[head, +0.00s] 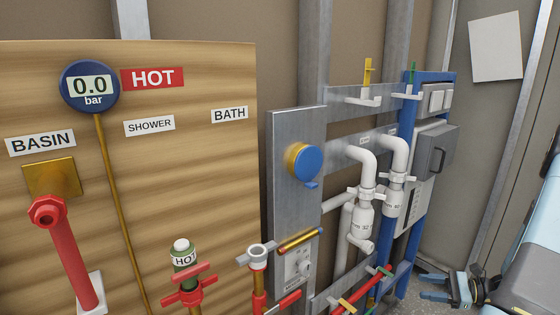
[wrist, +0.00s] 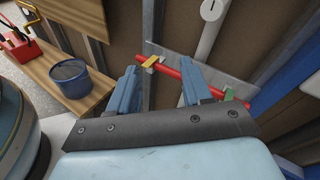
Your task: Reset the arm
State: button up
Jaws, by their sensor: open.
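My gripper (head: 428,287) shows at the lower right of the head view, low beside the blue frame and close to the bottom edge. Its two light blue fingers are apart and point left, with nothing between them. My gripper also shows in the wrist view (wrist: 159,78), with its fingers spread. A red pipe (wrist: 205,82) with a yellow handle (wrist: 152,61) and a green handle (wrist: 228,94) lies beyond the fingertips. I cannot tell how far off it is, but the fingers do not hold it.
A wooden board (head: 200,80) with a gauge (head: 90,87) and red HOT valve (head: 184,288) stands at left. A blue bucket (wrist: 73,80) stands on a wooden surface. Bare floor shows near the gripper.

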jog(key=s+a+r+n+g+h, duration=0.2)
jog(key=a+r+n+g+h, duration=0.35)
jog(key=r, duration=0.55)
jog(key=s+a+r+n+g+h, duration=0.2)
jog(key=a+r+n, duration=0.4)
jog(key=a+r, duration=0.4)
jog(key=s+a+r+n+t+h, duration=0.3)
jog(key=s+r+n, duration=0.1)
jog(key=s+r, duration=0.3)
jog(key=s+a+r+n+t+h, duration=0.3)
jog(key=s+r+n+t+h, duration=0.1)
jog(key=s+r, duration=0.3)
notch_tip(320, 180, up, 2)
jog(key=shift+a+r, duration=0.15)
jog(key=shift+r, duration=0.1)
